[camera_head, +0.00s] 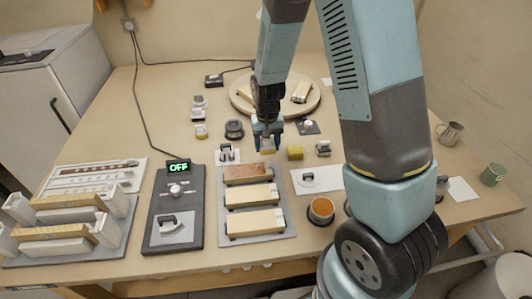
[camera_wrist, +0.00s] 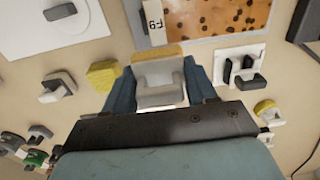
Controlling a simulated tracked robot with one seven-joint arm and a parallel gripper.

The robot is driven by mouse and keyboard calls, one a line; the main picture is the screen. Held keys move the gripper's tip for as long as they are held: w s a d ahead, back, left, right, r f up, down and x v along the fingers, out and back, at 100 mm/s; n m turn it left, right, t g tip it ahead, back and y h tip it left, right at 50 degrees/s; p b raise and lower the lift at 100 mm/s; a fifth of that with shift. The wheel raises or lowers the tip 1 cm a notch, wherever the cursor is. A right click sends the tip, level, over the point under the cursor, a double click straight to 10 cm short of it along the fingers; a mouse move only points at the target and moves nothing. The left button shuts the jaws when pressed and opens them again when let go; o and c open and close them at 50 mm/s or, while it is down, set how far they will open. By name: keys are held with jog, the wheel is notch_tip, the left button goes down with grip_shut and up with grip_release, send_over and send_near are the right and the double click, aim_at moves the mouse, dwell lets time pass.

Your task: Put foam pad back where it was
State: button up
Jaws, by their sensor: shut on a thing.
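My gripper (camera_head: 267,140) is shut on a small piece with a pale grey U-shaped handle and a yellowish pad edge, which I take to be the foam pad (camera_wrist: 158,53). In the wrist view my gripper (camera_wrist: 162,88) has a blue finger on each side of the handle. In the head view the held piece (camera_head: 267,147) is small and partly hidden by the fingers. It is over the middle of the bench, behind the grey tray; its exact height is unclear. A separate yellow block (camera_head: 295,153) lies just right of it, and also shows in the wrist view (camera_wrist: 103,75).
The grey tray (camera_head: 290,226) holds a brown block and two pale blocks. A white pad with a handled piece (camera_head: 227,154) is to the left. A yellow-based handled piece (camera_head: 201,131) stands farther left. A round wooden board (camera_head: 243,103) is behind. Bare bench shows between pieces.

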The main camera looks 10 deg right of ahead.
send_over(266, 159)
notch_tip(266, 159, down, 6)
jog(key=shift+a+r, duration=0.1)
jog(key=shift+r, duration=0.15)
jog(key=shift+f, duration=1.4)
jog(key=shift+f, duration=0.1)
jog(key=o, duration=1)
